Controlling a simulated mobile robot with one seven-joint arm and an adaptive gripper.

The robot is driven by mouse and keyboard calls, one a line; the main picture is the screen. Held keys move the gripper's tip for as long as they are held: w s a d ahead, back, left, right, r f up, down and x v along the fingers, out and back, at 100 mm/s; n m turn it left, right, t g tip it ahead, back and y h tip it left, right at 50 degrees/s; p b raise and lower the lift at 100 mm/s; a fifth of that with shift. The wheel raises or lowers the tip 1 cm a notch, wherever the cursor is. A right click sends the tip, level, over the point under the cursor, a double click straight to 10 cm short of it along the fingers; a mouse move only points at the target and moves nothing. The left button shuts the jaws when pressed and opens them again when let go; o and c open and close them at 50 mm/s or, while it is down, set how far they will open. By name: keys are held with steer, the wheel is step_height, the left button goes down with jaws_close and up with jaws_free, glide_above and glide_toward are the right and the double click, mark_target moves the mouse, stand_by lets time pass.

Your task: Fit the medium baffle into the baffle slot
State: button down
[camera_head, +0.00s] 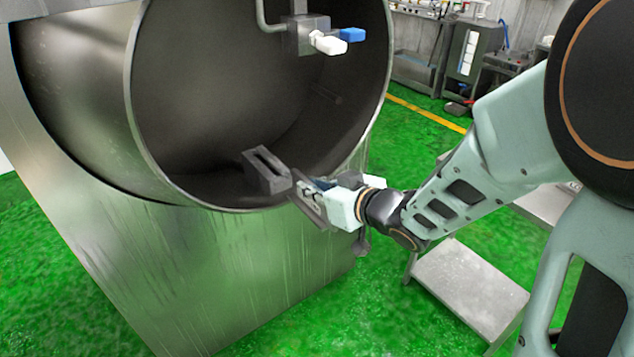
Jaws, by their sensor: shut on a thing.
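My gripper (308,190) is at the drum's lower front rim and is shut on a small dark grey piece (311,210), which seems to be the medium baffle. The fingers and the piece overlap, so its full shape and size are hard to tell. A dark grey block with a long groove (266,170), seemingly the baffle slot, sits inside the drum on its lower wall. It is just left of my gripper. The held piece appears outside the groove; whether it touches the block cannot be told.
The metal drum (135,90) opens towards the right, its rim close to my gripper. A pipe fitting with white (330,44) and blue (352,34) ends is in the upper opening. A grey step (470,285) stands below my arm. Green floor is clear in front.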

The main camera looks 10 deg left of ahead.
mark_target(299, 173)
steer(key=shift+w+a, duration=1.75)
steer(key=shift+a, duration=0.3)
steer(key=shift+w+a, duration=0.15)
stand_by(0.5)
steer(key=shift+w+a, duration=0.2)
steer(key=shift+w+a+r, duration=0.1)
steer(key=shift+w+a, duration=1.25)
steer(key=shift+a, duration=0.25)
steer(key=shift+w+a+f, duration=0.1)
steer(key=shift+w+a, duration=1.2)
steer(key=shift+a, duration=0.3)
steer(key=shift+w+a+r, duration=0.1)
steer(key=shift+w+a, duration=1.25)
steer(key=shift+a, duration=0.25)
stand_by(0.3)
